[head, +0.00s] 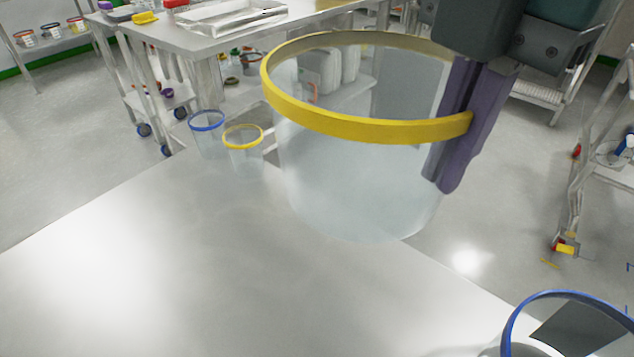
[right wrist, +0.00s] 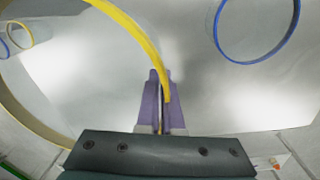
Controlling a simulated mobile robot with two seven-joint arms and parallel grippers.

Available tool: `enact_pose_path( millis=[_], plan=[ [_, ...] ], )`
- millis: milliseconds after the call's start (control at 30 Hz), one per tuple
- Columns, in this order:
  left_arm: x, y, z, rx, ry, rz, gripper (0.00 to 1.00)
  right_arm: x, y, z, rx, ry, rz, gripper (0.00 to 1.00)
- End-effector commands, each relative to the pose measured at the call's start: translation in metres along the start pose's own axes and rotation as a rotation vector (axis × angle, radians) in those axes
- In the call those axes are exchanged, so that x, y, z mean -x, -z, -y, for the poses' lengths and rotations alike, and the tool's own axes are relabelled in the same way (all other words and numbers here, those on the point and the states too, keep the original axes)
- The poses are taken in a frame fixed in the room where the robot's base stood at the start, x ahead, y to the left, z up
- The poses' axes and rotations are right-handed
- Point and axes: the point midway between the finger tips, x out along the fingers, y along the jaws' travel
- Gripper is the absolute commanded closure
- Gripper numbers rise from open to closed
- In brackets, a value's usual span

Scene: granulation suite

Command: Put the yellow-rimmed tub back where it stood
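The large clear tub with a yellow rim (head: 355,185) is upright and fills the upper middle of the head view. My right gripper (head: 447,175) is shut on the right side of its rim, purple fingers pointing down. The tub looks held above the steel table (head: 150,260); the gap under it is hard to judge. In the right wrist view the yellow rim (right wrist: 136,32) runs between the fingers (right wrist: 160,100). A second yellow-rimmed tub (head: 243,158) stands at the table's far corner and looks smaller. My left gripper is in neither view.
A blue-rimmed tub (head: 207,138) stands beside the far yellow-rimmed one. Another blue-rimmed tub (head: 508,335) is at the lower right, also in the right wrist view (right wrist: 228,55). The table's middle and left are bare. A second bench (head: 205,40) stands beyond.

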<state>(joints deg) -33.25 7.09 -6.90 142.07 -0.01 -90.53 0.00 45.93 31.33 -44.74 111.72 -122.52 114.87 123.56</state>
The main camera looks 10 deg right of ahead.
Motion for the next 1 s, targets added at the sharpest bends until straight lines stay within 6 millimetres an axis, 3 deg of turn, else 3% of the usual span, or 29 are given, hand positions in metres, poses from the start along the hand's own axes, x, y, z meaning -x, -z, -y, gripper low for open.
enact_pose_path(
  millis=[167, 600, 833, 1000],
  plan=[
    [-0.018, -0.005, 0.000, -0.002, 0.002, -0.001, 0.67, -0.028, 0.001, 0.001, -0.063, 0.002, -0.002, 1.00],
    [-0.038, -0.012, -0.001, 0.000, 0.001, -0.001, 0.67, -0.144, 0.000, 0.007, -0.061, 0.004, 0.002, 1.00],
    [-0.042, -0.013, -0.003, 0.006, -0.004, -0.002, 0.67, -0.167, 0.000, 0.007, -0.060, 0.001, 0.002, 1.00],
    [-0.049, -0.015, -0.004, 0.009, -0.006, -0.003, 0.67, -0.195, 0.000, 0.009, -0.061, 0.002, 0.002, 1.00]
  ],
)
